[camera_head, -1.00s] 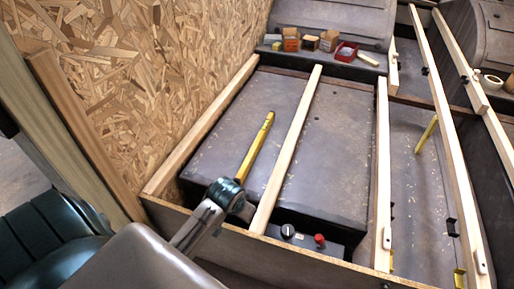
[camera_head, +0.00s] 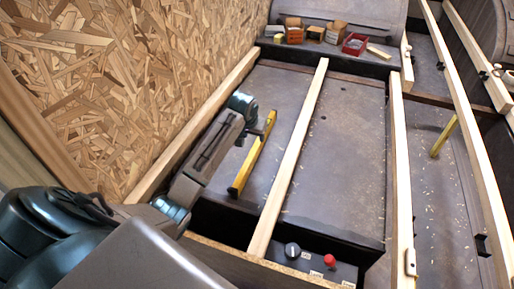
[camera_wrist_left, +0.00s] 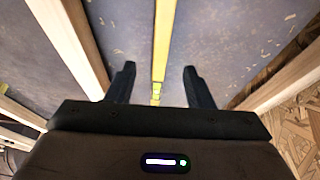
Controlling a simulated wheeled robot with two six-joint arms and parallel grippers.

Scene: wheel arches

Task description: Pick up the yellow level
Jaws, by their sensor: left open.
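The yellow level (camera_head: 250,160) lies on the grey panel between two wooden battens, long and narrow. My left gripper (camera_head: 256,131) is by the upper half of the level, its body partly hiding the fingers. In the left wrist view the level (camera_wrist_left: 162,40) runs lengthwise between the two open, dark fingers of my left gripper (camera_wrist_left: 159,67), with a gap on each side. I cannot tell how high the fingertips are above the panel. My right gripper is out of view.
Wooden battens (camera_head: 290,165) flank the level, and a chipboard wall (camera_head: 130,80) rises at left. Another yellow bar (camera_head: 443,136) stands slanted at right. A red bin (camera_head: 355,44) and small boxes sit at the back. A control box with a red knob (camera_head: 329,260) is near the front.

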